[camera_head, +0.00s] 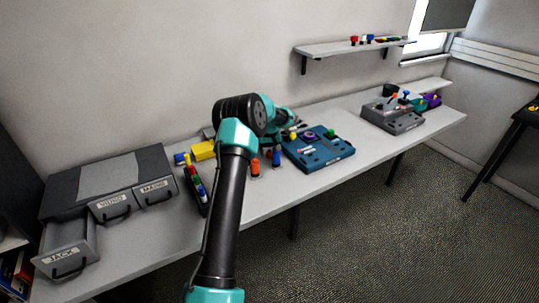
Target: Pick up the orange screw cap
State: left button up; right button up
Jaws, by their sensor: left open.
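An orange cap-like piece (255,166) stands on the table near its front edge, just right of my arm's dark link. It is small, and I cannot make out a thread on it. My left gripper (299,125) is open, beyond the orange piece and above the back of the blue board. It is apart from the orange piece. The fingers are small and partly hidden by my own wrist. My right gripper is not in view.
A blue piece (277,158) stands close beside the orange one. The blue board (320,158) lies to the right, and a grey device (392,119) farther right. A drawer cabinet (110,185) with one open drawer (68,249) stands left. A wall shelf (340,48) hangs behind.

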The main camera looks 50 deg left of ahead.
pick_arm(q)
jog(key=c, duration=1.1)
jog(key=shift+o, duration=0.2)
jog(key=shift+r, duration=0.1)
notch_tip(320, 180, up, 10)
jog(key=shift+f, duration=0.1)
